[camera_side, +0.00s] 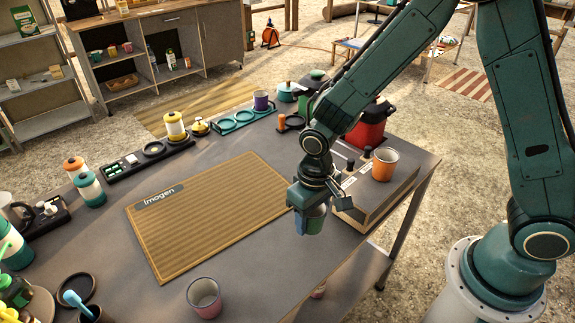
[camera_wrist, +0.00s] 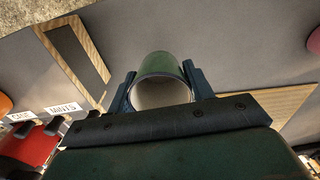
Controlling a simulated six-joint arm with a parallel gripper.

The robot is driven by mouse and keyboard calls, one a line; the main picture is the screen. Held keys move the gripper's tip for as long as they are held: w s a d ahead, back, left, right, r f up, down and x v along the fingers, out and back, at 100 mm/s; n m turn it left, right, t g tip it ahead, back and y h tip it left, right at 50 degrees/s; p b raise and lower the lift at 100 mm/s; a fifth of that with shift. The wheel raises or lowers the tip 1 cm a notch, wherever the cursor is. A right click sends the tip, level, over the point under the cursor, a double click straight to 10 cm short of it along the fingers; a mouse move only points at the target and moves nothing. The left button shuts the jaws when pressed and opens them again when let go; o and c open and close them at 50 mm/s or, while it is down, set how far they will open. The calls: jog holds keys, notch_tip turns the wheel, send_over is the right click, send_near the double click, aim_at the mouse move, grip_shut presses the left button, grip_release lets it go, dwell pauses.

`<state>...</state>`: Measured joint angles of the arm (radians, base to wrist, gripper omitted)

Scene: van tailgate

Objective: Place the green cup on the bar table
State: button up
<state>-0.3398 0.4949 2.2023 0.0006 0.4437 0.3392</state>
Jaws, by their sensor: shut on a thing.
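My gripper (camera_side: 309,208) is shut on the green cup (camera_side: 314,222) and holds it above the grey bar table (camera_side: 240,265), just right of the brown mat. In the wrist view the cup (camera_wrist: 161,66) sits between the two fingers of my gripper (camera_wrist: 159,76). Its pale inside shows and it looks empty. In the side view the fingers and wrist hide part of the cup. I cannot tell how far its base is from the tabletop.
A brown mat marked "imogen" (camera_side: 205,215) covers the table's middle. A wooden-sided box (camera_side: 368,203) with an orange cup (camera_side: 385,164) stands close right. A pinkish cup (camera_side: 204,297) stands at the front. Jars and racks line the back and left. Grey tabletop is bare around the mat.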

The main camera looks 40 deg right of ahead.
aim_at(311, 227)
jog(key=shift+f, duration=1.85)
jog(key=shift+f, duration=0.15)
jog(key=o, duration=1)
notch_tip(311, 227, up, 12)
jog(key=shift+r, duration=0.2)
